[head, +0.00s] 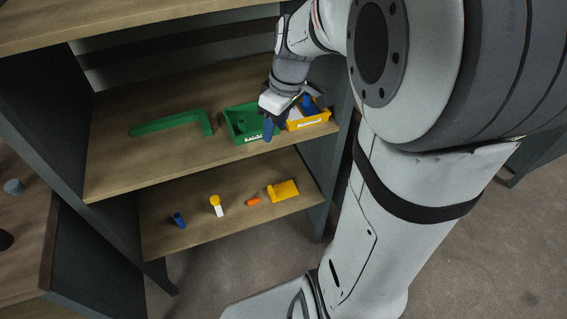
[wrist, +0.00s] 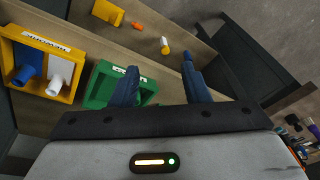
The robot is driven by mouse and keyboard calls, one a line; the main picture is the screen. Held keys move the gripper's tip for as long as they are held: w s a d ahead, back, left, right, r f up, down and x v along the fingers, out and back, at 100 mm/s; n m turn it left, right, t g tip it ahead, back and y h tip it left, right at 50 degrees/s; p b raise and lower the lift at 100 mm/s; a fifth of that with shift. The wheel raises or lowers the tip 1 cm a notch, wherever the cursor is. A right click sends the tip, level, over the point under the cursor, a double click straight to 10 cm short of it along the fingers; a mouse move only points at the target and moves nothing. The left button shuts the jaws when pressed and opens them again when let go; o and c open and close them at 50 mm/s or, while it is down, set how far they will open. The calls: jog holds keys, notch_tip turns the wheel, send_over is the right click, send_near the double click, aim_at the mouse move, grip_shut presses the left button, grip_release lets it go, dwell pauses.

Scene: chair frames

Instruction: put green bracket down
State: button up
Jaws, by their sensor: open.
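The green bracket (head: 172,124) is a long bar with a bent end, resting on the wooden middle shelf (head: 150,165) in the head view. It lies left of the green bin (head: 243,122), apart from it, and does not show in the wrist view. My gripper (head: 276,118) is at the front of the bins, to the right of the bracket and clear of it. In the wrist view my gripper (wrist: 158,66) has its two dark blue fingers spread with nothing between them. One finger overlaps the green bin (wrist: 98,88) in that view.
A yellow bin (head: 312,122) with blue and white parts stands right of the green bin. The lower shelf (head: 235,228) holds a blue piece (head: 178,220), a yellow-and-white piece (head: 216,206), an orange piece (head: 253,202) and a yellow bracket (head: 284,190). Dark side panels bound the shelves.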

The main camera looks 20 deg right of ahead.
jog(key=s+a+m+t+h, duration=0.1)
jog(key=s+a+m+h, duration=0.1)
jog(key=s+m, duration=0.5)
jog(key=s+a, duration=0.1)
jog(key=s, duration=0.4)
jog(key=shift+s, duration=0.4)
jog(key=shift+r, duration=0.1)
jog(key=shift+r+p, duration=1.15)
jog(key=shift+r, duration=0.1)
